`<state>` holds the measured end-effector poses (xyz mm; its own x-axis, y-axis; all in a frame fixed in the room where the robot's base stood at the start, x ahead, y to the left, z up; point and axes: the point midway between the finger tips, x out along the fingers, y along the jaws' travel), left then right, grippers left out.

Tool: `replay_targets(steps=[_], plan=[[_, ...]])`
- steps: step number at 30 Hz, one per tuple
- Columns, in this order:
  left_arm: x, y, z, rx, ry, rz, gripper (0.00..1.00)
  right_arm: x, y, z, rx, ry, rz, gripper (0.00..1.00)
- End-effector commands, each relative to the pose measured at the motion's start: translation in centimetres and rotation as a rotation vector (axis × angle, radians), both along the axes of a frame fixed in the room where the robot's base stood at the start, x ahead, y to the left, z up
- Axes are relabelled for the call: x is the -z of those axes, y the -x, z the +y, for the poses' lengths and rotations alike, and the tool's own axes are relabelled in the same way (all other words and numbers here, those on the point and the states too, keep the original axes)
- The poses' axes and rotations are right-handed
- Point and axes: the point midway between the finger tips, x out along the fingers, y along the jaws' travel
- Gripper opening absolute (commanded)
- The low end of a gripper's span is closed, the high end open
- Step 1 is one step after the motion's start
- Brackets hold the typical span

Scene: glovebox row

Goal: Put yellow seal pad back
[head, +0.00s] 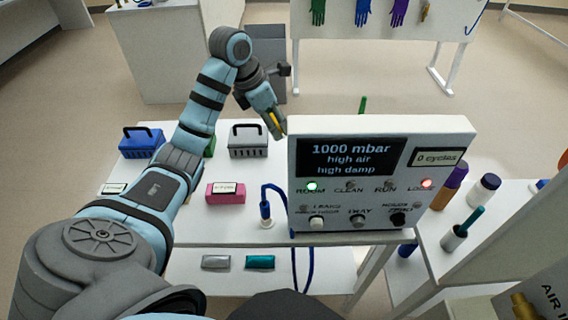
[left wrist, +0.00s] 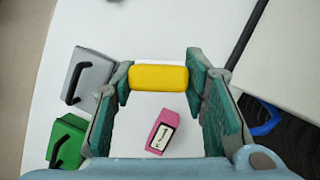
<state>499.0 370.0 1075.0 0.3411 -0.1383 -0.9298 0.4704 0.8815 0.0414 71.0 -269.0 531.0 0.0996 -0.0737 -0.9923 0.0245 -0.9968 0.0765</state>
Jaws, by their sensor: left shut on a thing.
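The yellow seal pad (left wrist: 159,77) is between the fingertips of my left gripper (left wrist: 160,78) in the left wrist view. The gripper is shut on it and holds it above the white table. A white strip shows just behind the pad. In the head view my left gripper (head: 275,122) is above the table's back part, left of the control panel, with a bit of the yellow pad (head: 273,118) showing. My right gripper is not in view.
The control panel (head: 380,165) stands right of my left gripper. A grey basket (head: 248,140), a blue basket (head: 142,142) and a pink box (head: 225,192) stand on the table (head: 185,225). A green case (left wrist: 67,138) shows beside the grey one. A blue hose (head: 266,207) rises near the panel.

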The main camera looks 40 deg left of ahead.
Motion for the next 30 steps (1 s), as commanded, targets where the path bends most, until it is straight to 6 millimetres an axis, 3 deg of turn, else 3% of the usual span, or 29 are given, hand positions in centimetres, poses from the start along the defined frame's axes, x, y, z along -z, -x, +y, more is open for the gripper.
replay_targets(steps=[1, 6, 11, 21, 27, 28, 30], plan=[[3.0, 0.3, 0.0, 0.0, 0.0, 0.001, 0.14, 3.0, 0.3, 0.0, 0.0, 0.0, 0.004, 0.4], [9.7, 0.2, 0.0, 0.002, -0.001, 0.001, 0.14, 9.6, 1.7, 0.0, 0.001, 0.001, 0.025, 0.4], [13.4, 0.1, -0.1, 0.002, 0.001, 0.008, 0.14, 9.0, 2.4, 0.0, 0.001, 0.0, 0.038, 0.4], [18.8, 0.2, 0.1, 0.001, 0.0, 0.004, 0.14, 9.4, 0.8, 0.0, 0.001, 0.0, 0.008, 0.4], [19.0, 0.2, 0.1, 0.0, -0.001, 0.003, 0.14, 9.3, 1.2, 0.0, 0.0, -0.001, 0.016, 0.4], [19.0, 0.2, 0.1, 0.001, 0.0, 0.004, 0.45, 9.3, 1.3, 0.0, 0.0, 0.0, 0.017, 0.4], [18.9, 0.2, 0.1, 0.001, 0.0, 0.004, 0.56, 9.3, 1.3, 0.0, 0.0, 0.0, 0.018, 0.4]])
